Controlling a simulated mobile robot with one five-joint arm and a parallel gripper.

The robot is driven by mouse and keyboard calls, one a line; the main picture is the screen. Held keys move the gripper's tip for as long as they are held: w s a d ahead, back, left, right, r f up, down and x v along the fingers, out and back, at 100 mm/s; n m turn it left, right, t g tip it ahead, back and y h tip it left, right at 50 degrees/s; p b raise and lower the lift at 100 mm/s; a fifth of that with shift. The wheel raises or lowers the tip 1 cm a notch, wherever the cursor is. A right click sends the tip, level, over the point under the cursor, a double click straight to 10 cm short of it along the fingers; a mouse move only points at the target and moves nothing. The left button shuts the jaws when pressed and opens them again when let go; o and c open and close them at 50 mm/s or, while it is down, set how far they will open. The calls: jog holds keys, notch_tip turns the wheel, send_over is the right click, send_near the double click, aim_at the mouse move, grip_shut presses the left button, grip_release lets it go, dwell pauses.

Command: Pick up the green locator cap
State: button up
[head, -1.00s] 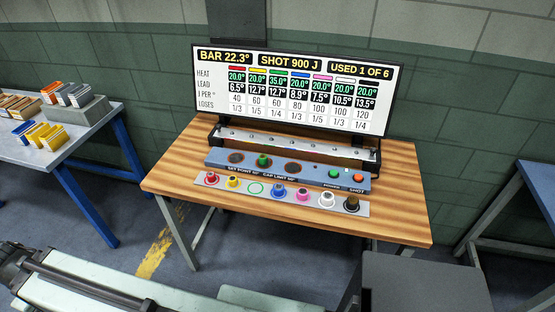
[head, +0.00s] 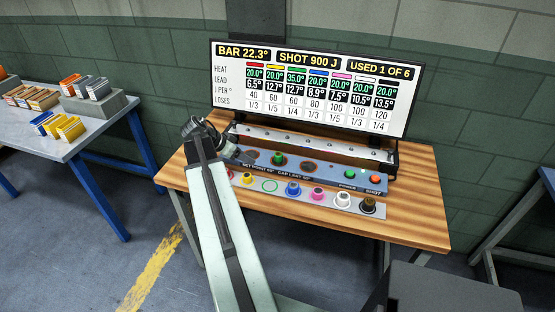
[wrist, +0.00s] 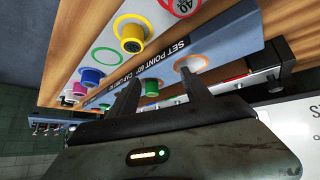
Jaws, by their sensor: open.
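The green locator cap (head: 278,160) stands upright on the blue-grey panel (head: 330,179), between two orange-ringed spots. In the wrist view the green cap (wrist: 152,87) shows between my two dark fingers, beyond their tips. My gripper (wrist: 160,77) is open and empty. In the head view my gripper (head: 243,157) is at the panel's left end, left of the cap and apart from it; its fingers are small and hard to make out there.
A green button (head: 350,174) and an orange button (head: 374,179) sit at right. A silver bar (head: 315,143) and display stand behind.

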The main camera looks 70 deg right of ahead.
aim_at(278, 154)
jog(key=s+d+m, duration=0.1)
jog(key=s, duration=0.1)
jog(key=s+d+m, duration=0.1)
jog(key=s+d, duration=0.1)
jog(key=s+d+r+m+g, duration=0.1)
jog(key=s+d, duration=0.1)
jog(key=shift+s+r, duration=0.1)
jog(key=shift+s, duration=0.3)
jog(key=b+x, duration=0.2)
jog(key=shift+d+f, duration=0.1)
jog(key=shift+f, duration=0.15)
jog(key=shift+s+d, duration=0.15)
jog(key=b+x, duration=0.3)
jog(key=x, duration=0.2)
jog(key=shift+d+r, duration=0.1)
jog(key=shift+d, duration=0.2)
jog(key=shift+r, duration=0.2)
grip_shut()
